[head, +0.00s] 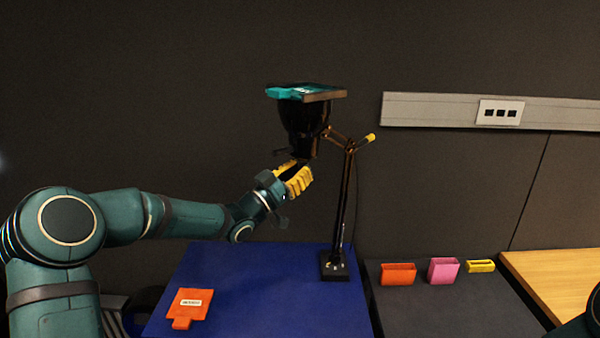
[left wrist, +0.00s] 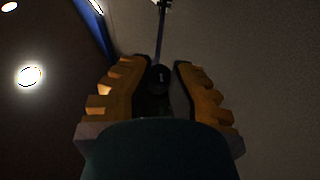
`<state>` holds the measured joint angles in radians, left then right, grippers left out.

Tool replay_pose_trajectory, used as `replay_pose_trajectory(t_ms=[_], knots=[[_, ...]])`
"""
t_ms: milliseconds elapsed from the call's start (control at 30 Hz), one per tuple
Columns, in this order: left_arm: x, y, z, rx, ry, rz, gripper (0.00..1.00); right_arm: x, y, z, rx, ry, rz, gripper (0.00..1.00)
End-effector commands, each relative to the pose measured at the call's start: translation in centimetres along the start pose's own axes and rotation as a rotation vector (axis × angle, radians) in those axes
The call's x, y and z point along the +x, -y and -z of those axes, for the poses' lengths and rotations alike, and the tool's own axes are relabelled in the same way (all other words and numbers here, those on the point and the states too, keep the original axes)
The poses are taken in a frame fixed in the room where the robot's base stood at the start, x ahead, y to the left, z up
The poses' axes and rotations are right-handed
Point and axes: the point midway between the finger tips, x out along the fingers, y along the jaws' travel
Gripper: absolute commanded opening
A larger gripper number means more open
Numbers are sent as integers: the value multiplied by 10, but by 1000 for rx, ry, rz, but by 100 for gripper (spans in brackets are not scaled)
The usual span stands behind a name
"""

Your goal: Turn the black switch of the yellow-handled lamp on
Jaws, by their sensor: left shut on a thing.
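The lamp (head: 349,190) stands on the blue table, with a black base, a thin dark stem and a yellow handle (head: 370,137) at its upper joint. Its dark head (head: 303,120) opens upward. My left gripper (head: 298,177), with yellow fingers, is just below the lamp head. In the left wrist view, my left gripper (left wrist: 160,85) has its fingers on either side of a round black switch (left wrist: 160,77) with a small light mark. It is shut on this switch. In the head view the fingers hide the switch. My right gripper is not in view.
A teal item (head: 288,91) and a flat brown-edged plate (head: 325,96) lie over the lamp head. An orange tag (head: 188,304) lies on the blue table (head: 270,290). Orange (head: 398,274), pink (head: 443,270) and yellow (head: 481,266) holders stand on the dark surface right.

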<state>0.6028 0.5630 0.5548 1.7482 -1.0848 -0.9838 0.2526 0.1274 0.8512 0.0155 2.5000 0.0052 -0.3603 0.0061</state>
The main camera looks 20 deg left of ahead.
Motion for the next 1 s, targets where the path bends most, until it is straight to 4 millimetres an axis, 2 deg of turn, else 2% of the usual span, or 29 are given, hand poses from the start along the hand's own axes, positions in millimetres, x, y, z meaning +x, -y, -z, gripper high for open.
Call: replay_pose_trajectory(t_ms=[600,1000], knots=[[4,4,1,-211,0,-523,0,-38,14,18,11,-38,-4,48],[4,5,0,-291,-1,-719,0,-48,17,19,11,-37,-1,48]])
